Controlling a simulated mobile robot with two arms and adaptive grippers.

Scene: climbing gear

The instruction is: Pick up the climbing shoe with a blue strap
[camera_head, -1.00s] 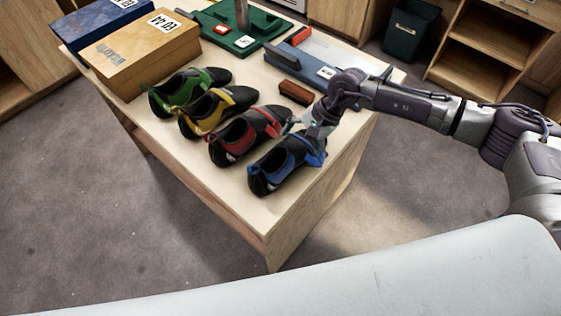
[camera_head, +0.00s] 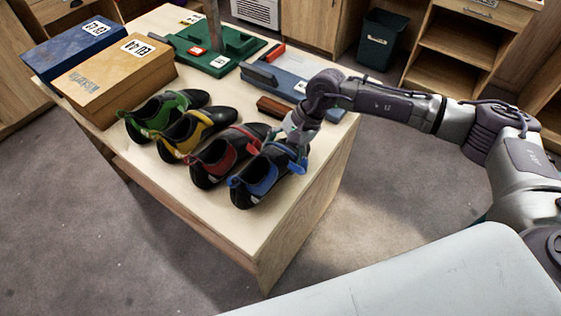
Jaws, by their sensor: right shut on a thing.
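The climbing shoe with a blue strap (camera_head: 262,178) is black and blue, at the right end of a row of shoes on the wooden table (camera_head: 232,228). My right gripper (camera_head: 292,150) reaches in from the right and is shut on the blue-strap shoe near its strap. The fingertips are partly hidden against the shoe. I cannot tell whether the shoe is clear of the tabletop. My left gripper is not in view.
The red shoe (camera_head: 222,160) stands close beside the blue one, then the yellow shoe (camera_head: 185,140) and green shoe (camera_head: 150,118). Behind are a tan shoebox (camera_head: 105,90), a blue box (camera_head: 60,55), a brown block (camera_head: 275,108), a green device (camera_head: 235,45) and a blue-grey device (camera_head: 290,75). The front table corner is clear.

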